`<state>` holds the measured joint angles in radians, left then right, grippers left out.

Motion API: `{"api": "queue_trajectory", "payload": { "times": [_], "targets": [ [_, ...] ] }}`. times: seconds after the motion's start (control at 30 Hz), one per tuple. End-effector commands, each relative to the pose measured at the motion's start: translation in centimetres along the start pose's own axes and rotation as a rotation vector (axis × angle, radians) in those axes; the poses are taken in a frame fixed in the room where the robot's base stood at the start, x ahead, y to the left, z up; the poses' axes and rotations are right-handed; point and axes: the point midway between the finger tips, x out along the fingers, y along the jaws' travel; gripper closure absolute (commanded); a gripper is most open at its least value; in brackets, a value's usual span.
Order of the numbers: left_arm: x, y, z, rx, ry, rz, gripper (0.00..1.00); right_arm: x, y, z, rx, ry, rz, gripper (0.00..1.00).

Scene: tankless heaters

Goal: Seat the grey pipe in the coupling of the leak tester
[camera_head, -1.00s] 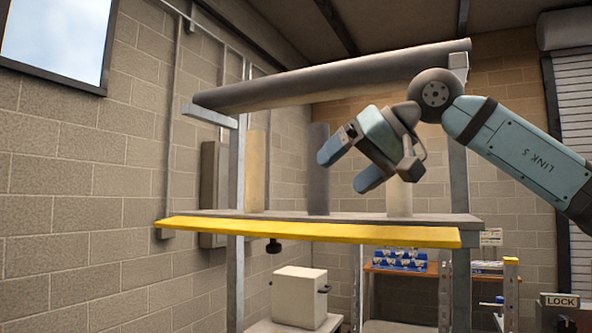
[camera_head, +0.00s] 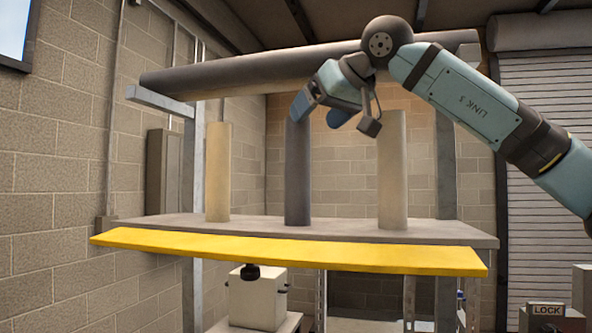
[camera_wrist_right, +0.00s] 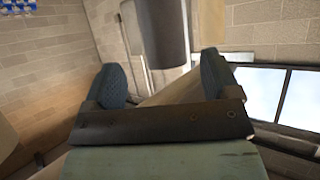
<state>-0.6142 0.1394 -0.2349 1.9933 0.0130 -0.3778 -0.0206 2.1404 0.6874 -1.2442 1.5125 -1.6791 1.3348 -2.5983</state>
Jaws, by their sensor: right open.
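The grey pipe (camera_head: 298,178) stands upright on the shelf (camera_head: 440,229), between two cream pipes. My right gripper (camera_head: 320,111) is open at the height of its top end, and one finger overlaps the top in the head view. In the right wrist view the grey pipe (camera_wrist_right: 163,32) appears ahead of the gap between the two spread fingers (camera_wrist_right: 163,78); nothing is held. Whether a finger touches the pipe cannot be told. I cannot make out the leak tester's coupling for certain. My left gripper is not in view.
Cream pipes (camera_head: 218,172) and (camera_head: 392,170) stand on either side. A long dark horizontal pipe (camera_head: 230,77) runs above them. The shelf has a yellow front edge (camera_head: 290,252). A pale box (camera_head: 257,302) stands below, under a black knob (camera_head: 250,272).

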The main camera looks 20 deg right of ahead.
Motion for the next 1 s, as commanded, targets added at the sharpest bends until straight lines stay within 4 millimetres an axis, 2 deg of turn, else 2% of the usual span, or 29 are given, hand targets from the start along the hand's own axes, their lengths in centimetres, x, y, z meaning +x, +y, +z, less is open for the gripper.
{"api": "queue_trajectory", "payload": {
  "times": [0.27,0.6,0.8,0.83,0.87,1.0],
  "targets": [
    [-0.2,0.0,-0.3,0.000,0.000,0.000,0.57,1.7,-0.1,-0.2,-0.001,0.000,0.000,0.18],
    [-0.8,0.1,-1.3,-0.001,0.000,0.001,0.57,6.1,-0.5,-0.5,0.000,0.000,-0.001,0.18],
    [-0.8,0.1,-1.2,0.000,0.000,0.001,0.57,6.3,-0.4,-0.4,0.000,0.001,0.000,0.18],
    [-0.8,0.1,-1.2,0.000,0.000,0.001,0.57,6.3,-0.4,-0.4,0.000,0.001,0.000,0.20],
    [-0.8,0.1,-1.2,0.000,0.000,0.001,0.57,6.3,-0.4,-0.4,0.000,0.001,0.000,0.27],
    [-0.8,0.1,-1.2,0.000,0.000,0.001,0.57,6.3,-0.4,-0.4,0.000,0.001,0.000,0.59]
  ]
}}
